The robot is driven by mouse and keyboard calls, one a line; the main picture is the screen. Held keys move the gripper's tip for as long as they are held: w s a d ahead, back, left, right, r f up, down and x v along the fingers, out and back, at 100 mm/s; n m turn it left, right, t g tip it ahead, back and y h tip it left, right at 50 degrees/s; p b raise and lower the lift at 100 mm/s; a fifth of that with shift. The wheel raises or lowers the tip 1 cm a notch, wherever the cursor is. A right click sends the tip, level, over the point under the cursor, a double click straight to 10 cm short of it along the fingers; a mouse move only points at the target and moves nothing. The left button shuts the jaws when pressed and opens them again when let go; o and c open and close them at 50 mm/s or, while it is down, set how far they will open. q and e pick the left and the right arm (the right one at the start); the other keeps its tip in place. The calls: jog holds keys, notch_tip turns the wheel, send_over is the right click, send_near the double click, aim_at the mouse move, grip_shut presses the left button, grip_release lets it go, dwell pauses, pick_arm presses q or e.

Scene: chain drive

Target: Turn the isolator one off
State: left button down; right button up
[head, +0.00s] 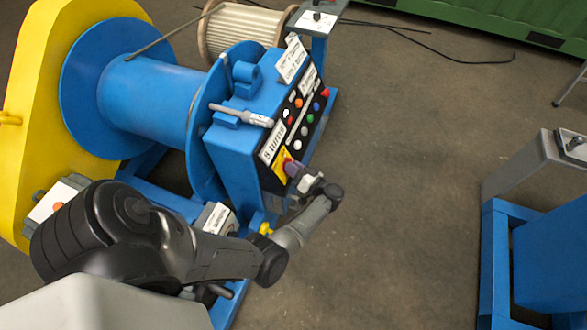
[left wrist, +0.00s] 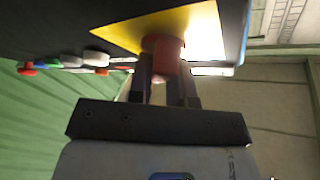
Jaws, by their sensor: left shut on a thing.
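The isolator is a red rotary knob (left wrist: 163,50) on a yellow plate (left wrist: 122,38) in the left wrist view. In the head view the yellow plate (head: 279,166) is at the near lower end of the blue control box's panel. My left gripper (left wrist: 168,84) has its two fingers closed on the red knob. The knob's exact angle cannot be read. My right gripper is in neither view.
Several coloured buttons (head: 303,131) sit on the panel beyond the knob. A grey handled tool (head: 243,115) lies on top of the blue box. A blue drum (head: 150,95) and yellow guard (head: 30,75) stand left. The floor to the right is open up to a blue frame (head: 497,260).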

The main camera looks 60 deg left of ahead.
pick_arm(q)
jog(key=n+g+h+b, duration=0.2)
jog(key=n+g+b, duration=0.1)
jog(key=n, duration=0.3)
jog(key=n+g+h+b, duration=0.2)
jog(key=n+g+b, duration=0.1)
jog(key=n+b, duration=0.3)
jog(key=n+g+h+b, duration=0.3)
jog(key=n+g+b, duration=0.1)
jog(key=n, duration=0.3)
jog(key=shift+w+a+f+b, duration=0.1)
jog(key=shift+w+f+b, duration=0.05)
jog(key=shift+b, duration=0.35)
jog(key=n+h+b, duration=0.2)
jog(key=n, duration=0.1)
jog(key=shift+n, duration=0.4)
jog(key=shift+r+n+h+b, duration=0.2)
jog(key=shift+n+h+b, duration=0.2)
jog(key=shift+b, duration=0.05)
jog(key=c, duration=1)
grip_release()
jog(key=shift+c, duration=0.2)
